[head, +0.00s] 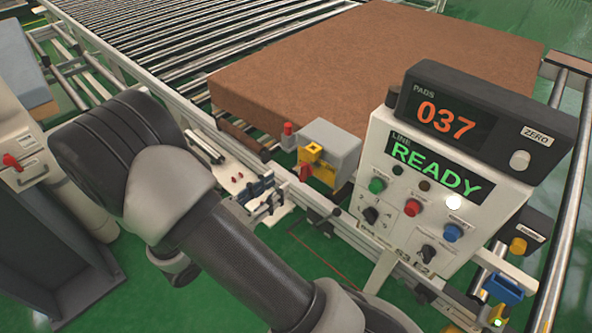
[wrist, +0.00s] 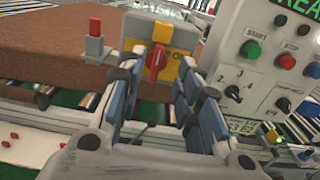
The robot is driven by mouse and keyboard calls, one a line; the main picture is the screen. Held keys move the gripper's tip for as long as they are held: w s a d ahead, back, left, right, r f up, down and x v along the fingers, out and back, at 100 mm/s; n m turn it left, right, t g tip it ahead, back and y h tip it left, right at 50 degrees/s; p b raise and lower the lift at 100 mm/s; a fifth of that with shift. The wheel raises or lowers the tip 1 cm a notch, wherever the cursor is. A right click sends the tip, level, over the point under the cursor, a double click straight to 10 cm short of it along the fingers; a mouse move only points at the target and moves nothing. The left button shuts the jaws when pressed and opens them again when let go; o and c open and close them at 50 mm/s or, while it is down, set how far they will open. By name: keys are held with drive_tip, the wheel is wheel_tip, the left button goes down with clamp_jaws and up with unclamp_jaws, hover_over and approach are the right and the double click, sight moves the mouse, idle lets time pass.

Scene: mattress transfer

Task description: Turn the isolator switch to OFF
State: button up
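The isolator switch is a red knob (wrist: 157,61) on a yellow plate (wrist: 177,62), on the front of a grey box (head: 336,143). The red knob (head: 304,172) also shows in the head view. In the wrist view the knob stands roughly upright, with partly covered lettering, seemingly "ON", to its right. My gripper (wrist: 158,80) is open, its blue-padded fingers on either side of the knob in the picture, with nothing between them. I cannot tell how far the fingertips are from the knob. In the head view my gripper (head: 260,194) is left of and below the box.
A control panel (head: 433,185) reading "READY" stands right of the switch box, with buttons and dials. A red-topped post (head: 288,136) stands just left of the box. A brown mattress (head: 370,60) lies behind on the rollers (head: 200,42). A grey cabinet (head: 60,215) is at left.

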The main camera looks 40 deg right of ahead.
sight(301, 167)
drive_tip(key=d, duration=0.8)
drive_tip(key=shift+w+d, duration=0.2)
drive_tip(key=shift+w, duration=0.15)
clamp_jaws()
